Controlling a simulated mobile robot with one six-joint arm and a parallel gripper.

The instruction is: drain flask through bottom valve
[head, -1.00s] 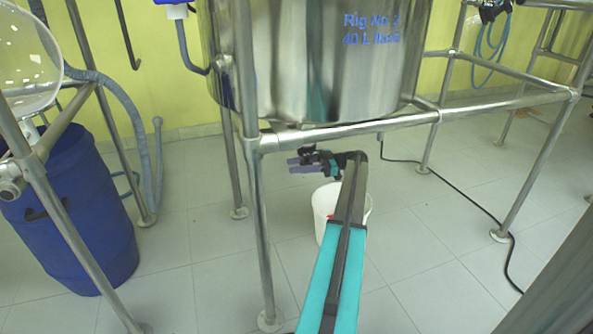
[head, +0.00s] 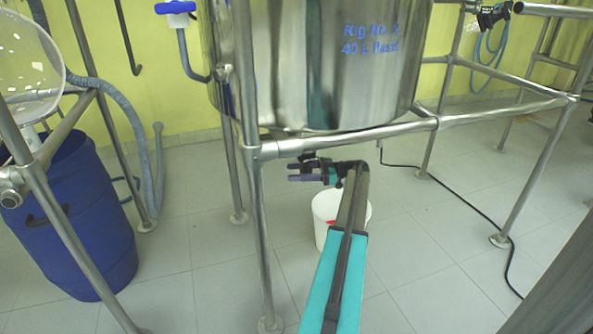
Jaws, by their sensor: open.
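A large shiny steel vessel (head: 315,65) marked "Rig No. 2, 40 L flask" hangs in a tubular metal frame. A flask inside it and its bottom valve cannot be made out. My gripper (head: 293,173) is under the vessel, just below the frame's front crossbar, its purple fingers pointing left. It is open, and I see nothing between the fingers. A white bucket (head: 325,212) stands on the floor below, partly hidden behind my arm. Something small and red shows at it.
The frame crossbar (head: 400,128) and front leg (head: 258,215) stand close to my arm. A blue barrel (head: 75,225) and grey hose (head: 145,165) are at left. A black cable (head: 480,208) lies on the tiled floor at right. Open floor lies between.

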